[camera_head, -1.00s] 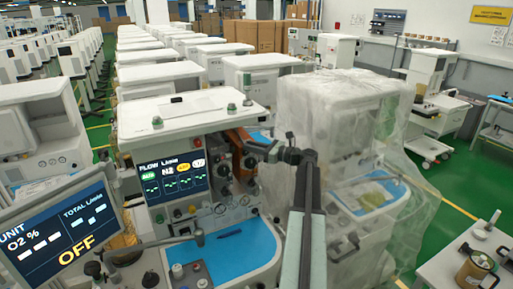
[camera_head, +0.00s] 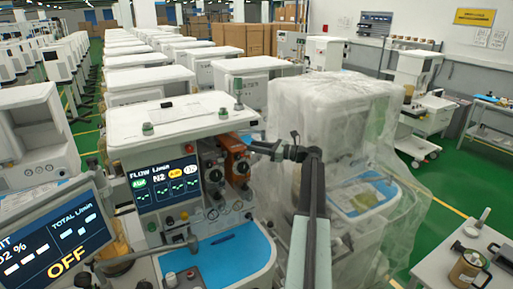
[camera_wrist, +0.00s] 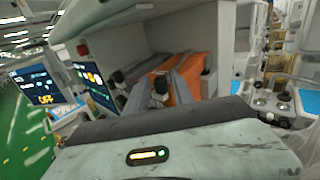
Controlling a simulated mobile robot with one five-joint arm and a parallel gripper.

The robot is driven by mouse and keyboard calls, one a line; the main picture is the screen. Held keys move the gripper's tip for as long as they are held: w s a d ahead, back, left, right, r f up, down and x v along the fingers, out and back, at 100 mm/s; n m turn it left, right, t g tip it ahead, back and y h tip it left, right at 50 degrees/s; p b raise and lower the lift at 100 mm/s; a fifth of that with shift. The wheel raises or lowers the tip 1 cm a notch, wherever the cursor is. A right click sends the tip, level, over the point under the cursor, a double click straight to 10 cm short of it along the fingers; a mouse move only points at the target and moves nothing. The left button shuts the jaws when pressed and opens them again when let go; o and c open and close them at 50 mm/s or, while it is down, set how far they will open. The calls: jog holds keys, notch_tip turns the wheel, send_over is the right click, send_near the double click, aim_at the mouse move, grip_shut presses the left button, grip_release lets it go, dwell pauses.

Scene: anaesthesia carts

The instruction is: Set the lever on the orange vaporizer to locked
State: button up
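The orange vaporizer (camera_head: 236,148) is mounted on the front of the anaesthesia cart, right of the flow screen, beside a darker unit. In the wrist view its orange body (camera_wrist: 184,86) shows just beyond my fingers. My gripper (camera_head: 256,147) reaches in from the right, close to the vaporizer's upper part. In the wrist view its two grey fingers (camera_wrist: 160,80) stand apart, with a dark knob-like part showing between them. I cannot tell whether they touch it. The lever and its setting are not clear in either view.
The flow screen (camera_head: 168,183) and a monitor reading OFF (camera_head: 55,240) stand to the left. A blue work surface (camera_head: 225,255) lies below the vaporizer. A plastic-wrapped cart (camera_head: 335,125) stands close on the right. A grey table (camera_head: 440,262) is at lower right.

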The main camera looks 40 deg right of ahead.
jog(key=v, duration=0.8)
dwell(0.4)
